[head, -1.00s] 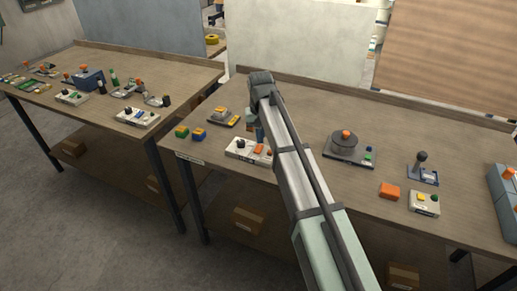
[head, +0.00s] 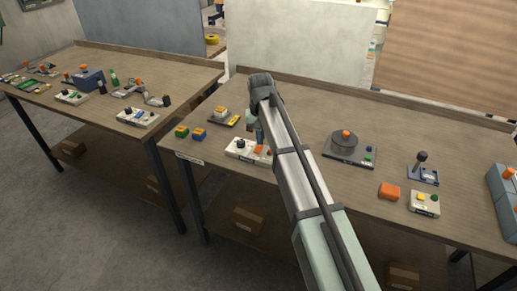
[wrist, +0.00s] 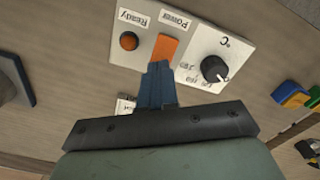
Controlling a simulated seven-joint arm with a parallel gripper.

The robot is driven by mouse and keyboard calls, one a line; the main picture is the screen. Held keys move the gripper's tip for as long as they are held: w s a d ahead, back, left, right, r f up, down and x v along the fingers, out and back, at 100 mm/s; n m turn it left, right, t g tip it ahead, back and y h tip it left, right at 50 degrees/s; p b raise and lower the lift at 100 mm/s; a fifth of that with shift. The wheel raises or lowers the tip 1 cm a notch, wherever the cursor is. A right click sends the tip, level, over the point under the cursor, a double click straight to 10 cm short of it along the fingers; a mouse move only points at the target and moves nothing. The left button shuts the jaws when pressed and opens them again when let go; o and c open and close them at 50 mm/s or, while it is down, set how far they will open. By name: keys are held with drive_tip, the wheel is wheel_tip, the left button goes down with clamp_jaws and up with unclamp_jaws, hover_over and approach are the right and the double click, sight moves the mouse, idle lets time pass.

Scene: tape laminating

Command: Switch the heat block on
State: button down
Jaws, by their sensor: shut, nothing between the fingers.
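The white control box (wrist: 205,30) fills the upper part of the wrist view, with its labels upside down. It has an orange switch marked Power (wrist: 166,47), a round orange-brown lamp marked Ready (wrist: 128,41), and a black °C knob (wrist: 214,68). My gripper (wrist: 159,68) is shut and empty. Its blue fingertips are at the near edge of the Power switch; I cannot tell whether they touch it. In the head view the box (head: 236,151) sits near the bench's front edge, partly behind my arm, with my gripper (head: 259,138) over its right part.
A round device with an orange knob (head: 346,144) is to the right. A second bench (head: 140,80) is at left.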

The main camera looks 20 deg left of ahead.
drive_tip(key=shift+f, duration=0.65)
idle(0.4)
drive_tip(key=shift+r, duration=3.5)
